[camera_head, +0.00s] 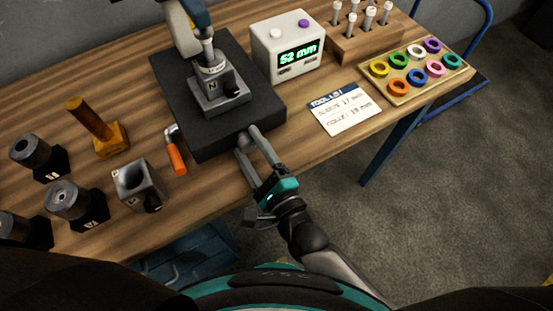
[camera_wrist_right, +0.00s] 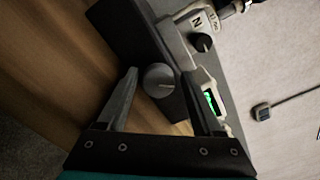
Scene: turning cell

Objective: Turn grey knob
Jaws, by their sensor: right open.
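The grey knob (camera_wrist_right: 160,80) is a round dial with a pale pointer line, on the front face of the black machine base (camera_head: 183,98). In the head view the knob (camera_head: 244,141) shows small between the fingers of my right gripper (camera_head: 249,142). In the right wrist view my right gripper (camera_wrist_right: 165,90) is open, with one finger on each side of the knob. I cannot tell if either finger touches it. The left gripper is not in view.
An orange-handled tool (camera_head: 176,160) lies left of the base. A tray of coloured rings (camera_head: 401,99) and several dark holders stand on the wooden table.

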